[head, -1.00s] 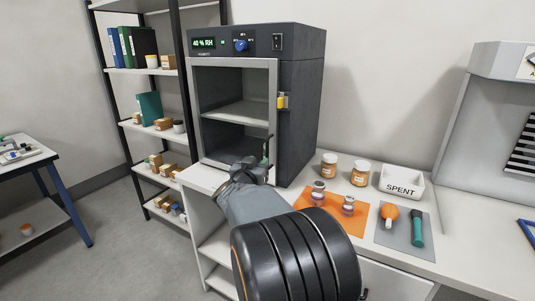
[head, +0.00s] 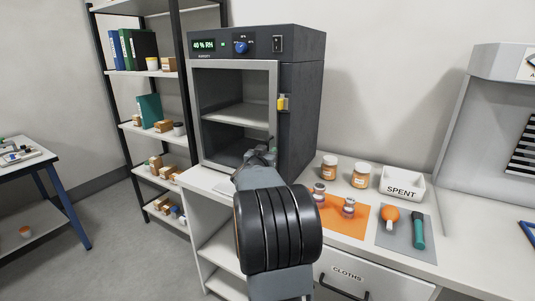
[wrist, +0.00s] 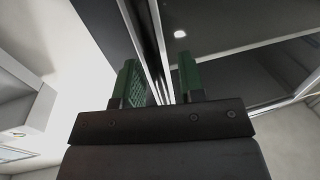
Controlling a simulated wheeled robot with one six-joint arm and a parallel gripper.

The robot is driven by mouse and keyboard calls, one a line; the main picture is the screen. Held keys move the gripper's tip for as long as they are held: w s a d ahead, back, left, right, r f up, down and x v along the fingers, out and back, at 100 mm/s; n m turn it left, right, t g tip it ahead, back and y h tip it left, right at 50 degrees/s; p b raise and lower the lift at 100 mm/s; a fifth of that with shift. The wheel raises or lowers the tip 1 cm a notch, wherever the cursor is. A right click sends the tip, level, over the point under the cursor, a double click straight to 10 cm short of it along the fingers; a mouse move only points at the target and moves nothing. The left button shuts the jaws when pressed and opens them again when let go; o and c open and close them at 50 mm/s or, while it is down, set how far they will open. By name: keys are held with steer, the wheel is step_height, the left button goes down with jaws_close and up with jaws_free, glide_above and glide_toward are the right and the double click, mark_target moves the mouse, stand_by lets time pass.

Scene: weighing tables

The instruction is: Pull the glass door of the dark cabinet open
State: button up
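The dark cabinet (head: 302,120) stands on the white counter, with a display and blue knob on top. Its glass door (head: 235,92) has a silver frame and looks shut or nearly so; empty-looking shelves show through it. My gripper (head: 266,152) is at the lower right of the door, by its right edge; the arm hides part of that area. In the wrist view, the green fingers of my gripper (wrist: 160,85) are apart, with a bright upright strip of the door's edge or handle (wrist: 158,45) showing between them. I cannot tell whether they touch it.
A yellow latch-like piece (head: 283,103) is on the cabinet's right edge. To the right are jars (head: 330,167), a SPENT tray (head: 401,195), an orange mat (head: 345,222) and a grey mat (head: 407,244) with tools. A shelf rack (head: 148,130) stands left. Floor at lower left is clear.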

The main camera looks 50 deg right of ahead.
steer(key=shift+c, duration=0.4)
jaws_close()
